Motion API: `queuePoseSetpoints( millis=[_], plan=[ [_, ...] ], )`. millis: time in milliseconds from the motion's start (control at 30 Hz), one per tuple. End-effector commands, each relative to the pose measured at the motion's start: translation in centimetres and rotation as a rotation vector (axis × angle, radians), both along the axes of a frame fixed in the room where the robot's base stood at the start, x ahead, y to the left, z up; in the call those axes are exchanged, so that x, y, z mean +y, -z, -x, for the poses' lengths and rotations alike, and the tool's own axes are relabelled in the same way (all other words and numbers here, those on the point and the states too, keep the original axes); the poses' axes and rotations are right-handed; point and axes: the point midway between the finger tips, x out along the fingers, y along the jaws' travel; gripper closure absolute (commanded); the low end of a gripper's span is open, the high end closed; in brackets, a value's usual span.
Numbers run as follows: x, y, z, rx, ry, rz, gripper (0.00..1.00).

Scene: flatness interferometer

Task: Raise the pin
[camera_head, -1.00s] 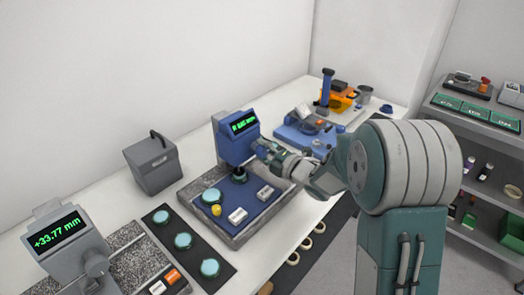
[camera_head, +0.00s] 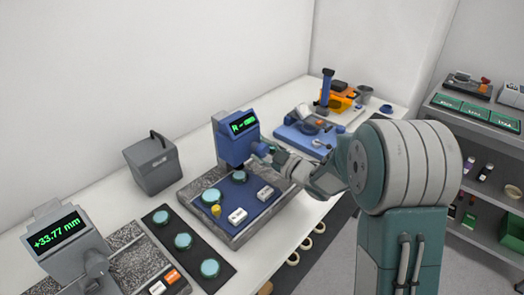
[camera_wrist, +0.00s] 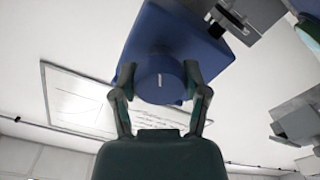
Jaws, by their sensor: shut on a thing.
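The blue gauge head (camera_head: 233,145) with a green-lit display stands over a blue plate (camera_head: 262,204) on a granite base. My gripper (camera_head: 268,150) reaches in from the right to the head's side. In the wrist view my gripper (camera_wrist: 159,72) is shut on a round blue knob (camera_wrist: 158,88), one finger on each side. The knob has a short, near-vertical white mark on its face. A teal disc (camera_head: 238,177) shows on the plate under the head. The pin itself cannot be made out beneath the head. The display text is too small to read surely.
Another teal disc (camera_head: 211,197), a yellow piece (camera_head: 216,211) and white blocks (camera_head: 237,216) sit on the plate. A grey gauge reading +33.77 mm (camera_head: 60,232) stands at front left, a grey box (camera_head: 152,163) behind. A blue fixture (camera_head: 305,133) stands farther right.

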Motion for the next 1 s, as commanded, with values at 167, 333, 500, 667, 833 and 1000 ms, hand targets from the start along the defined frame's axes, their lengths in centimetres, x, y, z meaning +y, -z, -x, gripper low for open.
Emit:
queuePoseSetpoints(
  millis=[167, 333, 500, 667, 833, 1000],
  plan=[
    [-0.02, 0.67, 0.16, 0.134, 0.002, -0.111, 0.89],
    [-0.01, 0.67, 0.17, 0.237, 0.002, -0.215, 0.89],
    [-0.01, 0.68, 0.18, 0.322, 0.003, -0.300, 0.89],
    [0.00, 0.67, 0.18, 0.380, 0.003, -0.357, 0.89],
    [0.00, 0.63, 0.17, 0.416, 0.003, -0.394, 0.88],
    [0.01, 0.56, 0.17, 0.431, 0.002, -0.412, 0.88]
  ],
)
